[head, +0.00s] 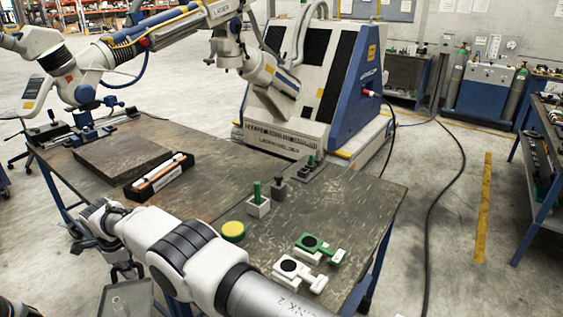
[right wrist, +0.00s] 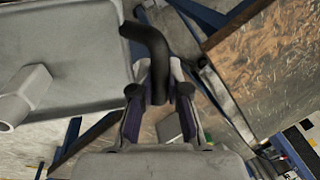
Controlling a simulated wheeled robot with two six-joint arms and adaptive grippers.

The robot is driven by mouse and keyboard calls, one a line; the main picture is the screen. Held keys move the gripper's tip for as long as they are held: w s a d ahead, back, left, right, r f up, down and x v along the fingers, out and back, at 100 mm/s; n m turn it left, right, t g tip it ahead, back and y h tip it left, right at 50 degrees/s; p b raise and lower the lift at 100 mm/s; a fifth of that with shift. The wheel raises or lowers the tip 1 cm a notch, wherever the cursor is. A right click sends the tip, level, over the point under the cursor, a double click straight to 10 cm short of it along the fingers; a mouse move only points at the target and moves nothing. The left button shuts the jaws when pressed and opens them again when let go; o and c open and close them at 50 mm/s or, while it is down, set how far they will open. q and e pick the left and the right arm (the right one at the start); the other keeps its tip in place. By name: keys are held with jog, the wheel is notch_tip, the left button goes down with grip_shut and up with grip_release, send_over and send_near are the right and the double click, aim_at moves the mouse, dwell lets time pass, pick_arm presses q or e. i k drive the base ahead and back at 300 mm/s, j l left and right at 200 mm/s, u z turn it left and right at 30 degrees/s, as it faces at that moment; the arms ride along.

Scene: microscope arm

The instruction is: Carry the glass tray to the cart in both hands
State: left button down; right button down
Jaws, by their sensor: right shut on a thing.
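The grey tray (head: 108,293) shows at the bottom of the head view, in front of the workbench and cut off by the frame edge. A clear glass piece (head: 118,305) stands on it. In the right wrist view the tray (right wrist: 85,40) fills the upper left, with a pale faceted piece (right wrist: 22,95) on it. My right gripper (head: 128,271) is at the tray's far edge. In the right wrist view its fingers (right wrist: 158,98) are shut around the tray's black curved handle (right wrist: 152,42). My left gripper is not in view. I cannot make out a cart.
The workbench (head: 335,195) carries a dark plate (head: 122,158), a box of rods (head: 160,177), a yellow-topped disc (head: 233,231), and green and white pieces (head: 320,249). A large blue-white machine (head: 320,85) stands behind. Open floor (head: 455,215) lies to the right.

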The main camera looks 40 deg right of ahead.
aim_at(350, 213)
jog(key=k+l+u, duration=0.3)
jog(key=k+l, duration=1.05)
jog(key=l, duration=0.2)
jog(key=k+l+z, duration=0.1)
jog(key=l, duration=0.25)
jog(key=k+l, duration=0.2)
jog(key=l, duration=0.15)
jog(key=i+l+z, duration=0.45)
jog(key=i+l, duration=0.15)
jog(key=i, duration=0.7)
